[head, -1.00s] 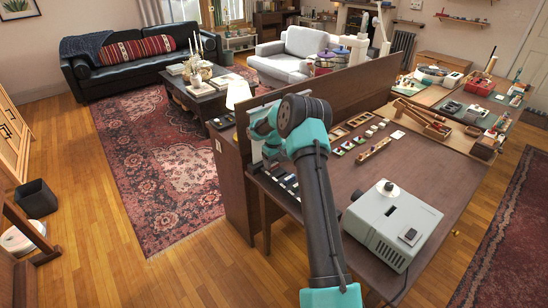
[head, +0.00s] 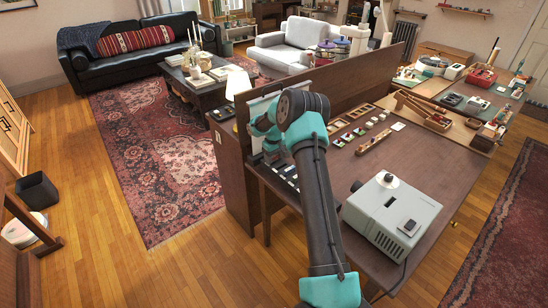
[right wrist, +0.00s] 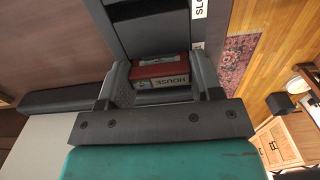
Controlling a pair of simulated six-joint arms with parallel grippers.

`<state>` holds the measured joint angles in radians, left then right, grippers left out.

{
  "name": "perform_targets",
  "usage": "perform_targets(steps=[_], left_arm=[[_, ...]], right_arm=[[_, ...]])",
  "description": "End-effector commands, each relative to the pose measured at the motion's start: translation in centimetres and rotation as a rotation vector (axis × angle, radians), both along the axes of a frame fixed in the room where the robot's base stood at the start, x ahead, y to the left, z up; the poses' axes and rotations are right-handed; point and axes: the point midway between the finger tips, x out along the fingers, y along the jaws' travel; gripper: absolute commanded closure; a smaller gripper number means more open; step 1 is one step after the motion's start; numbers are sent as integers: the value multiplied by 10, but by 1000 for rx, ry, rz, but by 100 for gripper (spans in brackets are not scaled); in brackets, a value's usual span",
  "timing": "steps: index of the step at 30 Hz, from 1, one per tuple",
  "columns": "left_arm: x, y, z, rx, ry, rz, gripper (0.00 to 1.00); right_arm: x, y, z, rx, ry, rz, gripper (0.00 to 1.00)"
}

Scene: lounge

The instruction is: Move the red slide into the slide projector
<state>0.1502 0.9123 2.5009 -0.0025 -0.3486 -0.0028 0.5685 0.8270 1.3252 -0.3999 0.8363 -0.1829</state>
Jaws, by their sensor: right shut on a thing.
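The red slide (right wrist: 160,71) shows in the right wrist view between the fingers of my right gripper (right wrist: 160,85), with a pale label reading "HOUSE" on its near edge. The gripper is shut on it. In the head view my right gripper (head: 271,157) is at the left end of the desk, by the row of dark slides; its fingertips are small and partly hidden there. The grey slide projector (head: 385,222) stands on the desk's near right part, apart from the gripper. My left gripper is in neither current view.
A dark slotted holder (right wrist: 150,35) with a "SLO…" label lies just beyond the fingers. A wooden panel (head: 350,80) borders the desk's back. Small frames (head: 345,137) and a wooden rack (head: 373,143) lie mid-desk.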

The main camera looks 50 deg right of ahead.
Motion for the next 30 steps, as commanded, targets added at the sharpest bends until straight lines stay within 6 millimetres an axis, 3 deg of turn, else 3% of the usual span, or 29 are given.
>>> perform_targets(steps=[30], left_arm=[[0,0,0,0,0,0,55]], right_arm=[[0,0,26,0,-1,0,66]])
